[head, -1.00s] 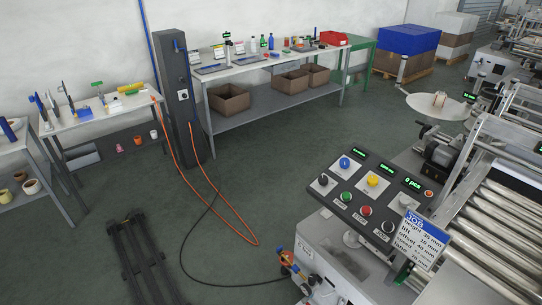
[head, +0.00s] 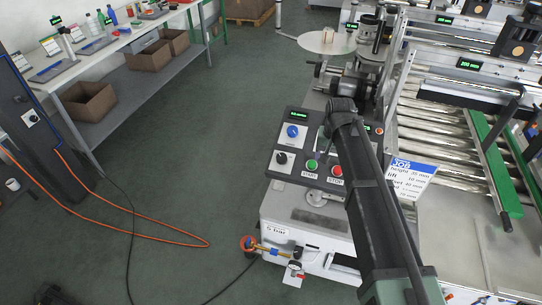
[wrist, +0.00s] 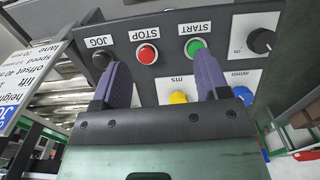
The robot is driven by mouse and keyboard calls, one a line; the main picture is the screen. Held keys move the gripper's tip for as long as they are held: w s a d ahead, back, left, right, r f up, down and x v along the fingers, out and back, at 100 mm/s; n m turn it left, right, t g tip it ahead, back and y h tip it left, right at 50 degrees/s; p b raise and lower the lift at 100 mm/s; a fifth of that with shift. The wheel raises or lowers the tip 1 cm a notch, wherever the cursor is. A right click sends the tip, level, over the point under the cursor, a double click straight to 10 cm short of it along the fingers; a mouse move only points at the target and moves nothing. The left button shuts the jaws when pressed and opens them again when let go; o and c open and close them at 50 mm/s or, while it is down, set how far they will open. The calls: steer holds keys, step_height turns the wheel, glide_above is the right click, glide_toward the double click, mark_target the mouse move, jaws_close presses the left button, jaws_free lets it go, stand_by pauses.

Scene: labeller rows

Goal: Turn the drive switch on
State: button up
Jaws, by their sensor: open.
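A control panel (head: 303,150) stands on the machine front. Its black rotary knob (head: 282,158), with a small label I read as ON, sits at the left of the panel; I take it as the drive switch. The knob also shows in the wrist view (wrist: 262,40), at the upper right, where the panel appears upside down. My gripper (wrist: 163,80) is open and empty, its two purple fingers over the panel near the yellow knob (wrist: 178,97). The black knob is to the right of both fingers, apart from them. In the head view my arm hides the gripper and part of the panel.
A green START button (wrist: 195,46), a red STOP button (wrist: 148,54) and a black JOG button (wrist: 104,56) are close to the fingers. A blue knob (head: 292,131) is above the black knob. A job card (head: 410,178) stands right of the panel.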

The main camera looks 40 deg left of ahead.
glide_above(282, 156)
steer(key=shift+s+f+b, duration=0.1)
steer(key=shift+f+b, duration=0.4)
step_height(282, 156, down, 10)
steer(key=b, duration=1)
steer(key=shift+f, duration=0.1)
steer(key=shift+c, duration=0.2)
steer(key=c, duration=0.9)
